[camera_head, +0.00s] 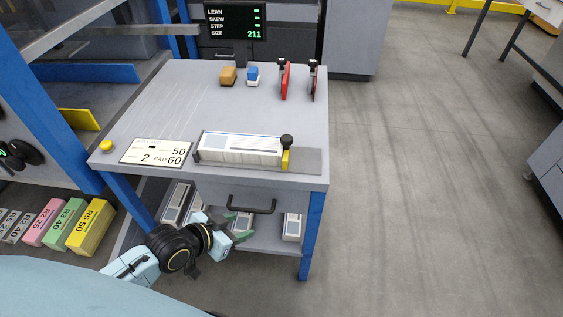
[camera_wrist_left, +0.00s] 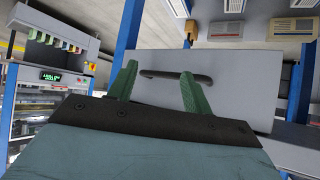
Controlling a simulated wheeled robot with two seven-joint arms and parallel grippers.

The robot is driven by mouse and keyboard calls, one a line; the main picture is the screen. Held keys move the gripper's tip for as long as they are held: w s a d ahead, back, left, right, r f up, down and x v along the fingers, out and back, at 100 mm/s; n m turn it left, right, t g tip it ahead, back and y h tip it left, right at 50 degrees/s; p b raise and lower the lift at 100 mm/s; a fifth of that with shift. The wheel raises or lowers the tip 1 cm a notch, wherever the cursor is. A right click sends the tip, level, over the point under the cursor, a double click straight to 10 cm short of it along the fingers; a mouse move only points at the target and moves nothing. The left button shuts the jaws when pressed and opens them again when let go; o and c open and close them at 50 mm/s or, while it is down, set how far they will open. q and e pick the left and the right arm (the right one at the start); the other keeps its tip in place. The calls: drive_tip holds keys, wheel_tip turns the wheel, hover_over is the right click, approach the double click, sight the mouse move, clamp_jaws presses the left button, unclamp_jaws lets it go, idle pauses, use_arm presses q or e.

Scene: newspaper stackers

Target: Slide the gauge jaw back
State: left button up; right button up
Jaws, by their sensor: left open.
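The gauge jaw (camera_head: 286,158), a yellow block with a black knob on top, stands at the right end of a white newspaper stack (camera_head: 240,146) on the grey bench top (camera_head: 190,105). Jaw and stack look close together; I cannot tell if they touch. My left gripper (camera_head: 244,228) is below the bench top, in front of the drawer. Its green fingers are apart and empty. In the left wrist view the open fingers (camera_wrist_left: 162,90) point at the drawer front with its dark handle (camera_wrist_left: 177,76). The jaw does not show clearly there. My right gripper is not in view.
A placard (camera_head: 157,152) and a yellow button (camera_head: 107,146) lie left of the stack. Orange and blue blocks and two red upright tools stand at the back. A screen (camera_head: 235,20) reads SIZE 211. The drawer handle (camera_head: 252,207) juts out. Floor is clear at right.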

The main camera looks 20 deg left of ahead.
use_arm(q)
drive_tip(key=w+r+m+t+h+b, duration=0.2)
drive_tip(key=w+r+t+h, duration=0.15)
drive_tip(key=r, duration=0.45)
drive_tip(key=t+h+b, duration=0.1)
drive_tip(key=t+h, duration=0.1)
drive_tip(key=t, duration=0.1)
approach(282, 140)
drive_tip(key=shift+g, duration=0.25)
drive_tip(key=b+x, duration=0.3)
drive_tip(key=x, duration=0.6)
drive_tip(key=shift+w+d+r, duration=0.2)
drive_tip(key=shift+w, duration=0.15)
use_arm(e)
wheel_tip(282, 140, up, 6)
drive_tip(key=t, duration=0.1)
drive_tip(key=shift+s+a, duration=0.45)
use_arm(q)
drive_tip(key=shift+c, duration=0.3)
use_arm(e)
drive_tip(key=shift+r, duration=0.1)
use_arm(q)
clamp_jaws()
